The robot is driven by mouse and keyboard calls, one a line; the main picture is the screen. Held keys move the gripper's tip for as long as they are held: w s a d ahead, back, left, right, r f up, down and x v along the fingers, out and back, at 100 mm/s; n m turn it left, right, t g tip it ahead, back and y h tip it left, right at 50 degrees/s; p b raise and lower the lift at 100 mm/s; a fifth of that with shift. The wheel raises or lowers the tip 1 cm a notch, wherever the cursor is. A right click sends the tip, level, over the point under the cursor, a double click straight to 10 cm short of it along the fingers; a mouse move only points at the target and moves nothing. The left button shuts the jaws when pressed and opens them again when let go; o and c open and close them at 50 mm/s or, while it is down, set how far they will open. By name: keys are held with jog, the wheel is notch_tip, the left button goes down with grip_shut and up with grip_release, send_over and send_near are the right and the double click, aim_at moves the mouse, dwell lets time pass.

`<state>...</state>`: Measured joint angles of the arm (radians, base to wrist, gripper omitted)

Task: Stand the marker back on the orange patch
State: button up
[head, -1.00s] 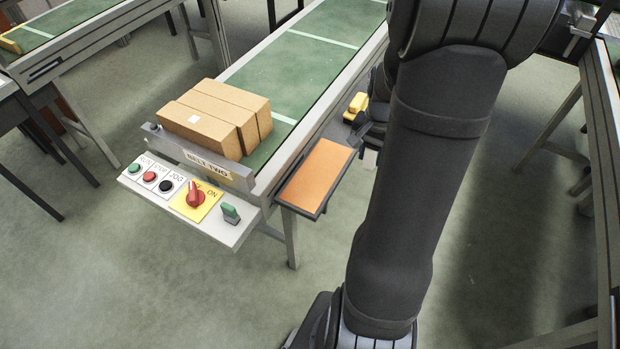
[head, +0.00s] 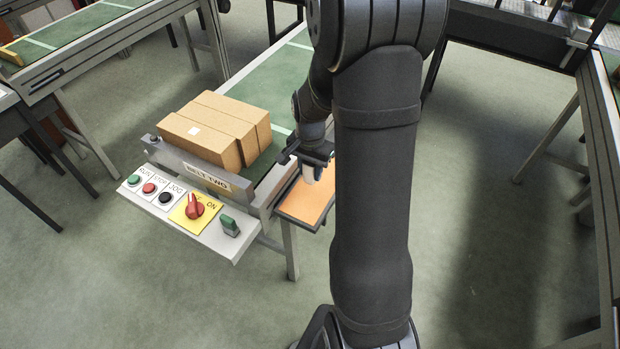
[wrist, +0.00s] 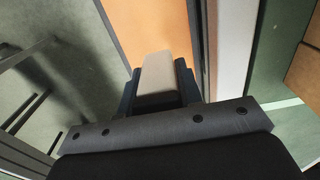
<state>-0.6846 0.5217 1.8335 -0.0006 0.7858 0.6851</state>
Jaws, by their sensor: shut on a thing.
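The marker, a pale grey-white piece, is held in my gripper (head: 308,164). Its lower end shows below the jaws in the head view (head: 309,175), roughly upright. In the wrist view the marker (wrist: 158,78) lies between the two dark fingers of my gripper (wrist: 159,92), which are shut on it. The orange patch (head: 303,205) is on a dark-edged shelf beside the belt. My gripper is over its far part, and my arm hides its right side. The patch also shows past the marker in the wrist view (wrist: 150,28). I cannot tell whether the marker touches it.
Brown boxes (head: 215,130) sit on the green belt (head: 262,72) left of my gripper. A control panel (head: 195,215) with buttons, a red knob and a green switch is at the belt's near end. The belt's side rail (wrist: 212,45) runs close to the patch.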

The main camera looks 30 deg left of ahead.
aim_at(310, 179)
jog(key=shift+f, duration=2.05)
jog(key=shift+f, duration=0.15)
jog(key=o, duration=0.8)
notch_tip(310, 179, up, 12)
jog(key=shift+r, duration=0.2)
jog(key=shift+f, duration=0.1)
